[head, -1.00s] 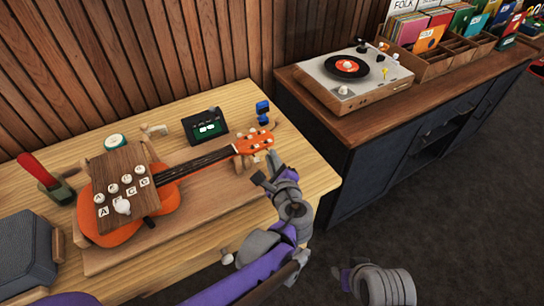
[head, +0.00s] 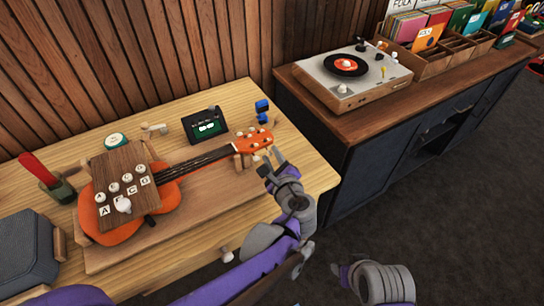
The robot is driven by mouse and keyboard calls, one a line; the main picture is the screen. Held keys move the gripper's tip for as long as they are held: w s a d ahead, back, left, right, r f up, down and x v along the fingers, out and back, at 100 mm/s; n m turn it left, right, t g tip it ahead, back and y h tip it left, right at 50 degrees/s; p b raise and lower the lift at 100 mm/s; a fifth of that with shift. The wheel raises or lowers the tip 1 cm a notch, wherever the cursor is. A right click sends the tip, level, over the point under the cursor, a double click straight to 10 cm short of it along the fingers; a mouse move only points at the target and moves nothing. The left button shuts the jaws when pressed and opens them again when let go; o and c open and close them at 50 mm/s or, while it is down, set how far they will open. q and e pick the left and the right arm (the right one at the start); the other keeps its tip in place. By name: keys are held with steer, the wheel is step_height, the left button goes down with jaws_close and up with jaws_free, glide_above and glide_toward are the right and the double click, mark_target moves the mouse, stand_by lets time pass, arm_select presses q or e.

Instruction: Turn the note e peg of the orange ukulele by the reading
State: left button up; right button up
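The orange ukulele (head: 170,197) lies on a wooden stand on the workbench, its neck pointing right and its headstock (head: 252,142) at the right end. Small pale pegs stick out around the headstock; their note letters cannot be read there. A dark tuner (head: 205,125) with a lit green screen stands behind the neck; its reading is too small to make out. My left gripper (head: 270,162) is just in front of the headstock, its fingers apart and empty, close to the near-side pegs. My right gripper (head: 337,269) is low at the bottom right, over the floor; its fingers are unclear.
A wooden board (head: 130,165) with several lettered white knobs covers part of the ukulele body. A blue figure (head: 262,112) stands behind the headstock. A red-handled tool (head: 42,172) and a grey speaker (head: 26,250) are at left. A record player (head: 352,75) sits on the right cabinet.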

arm_select(q)
steer(key=shift+o, duration=0.4)
steer(key=shift+s+d+r, duration=0.1)
steer(key=shift+s, duration=0.15)
steer(key=p+v, duration=0.1)
steer(key=v, duration=0.9)
steer(key=shift+r, duration=0.1)
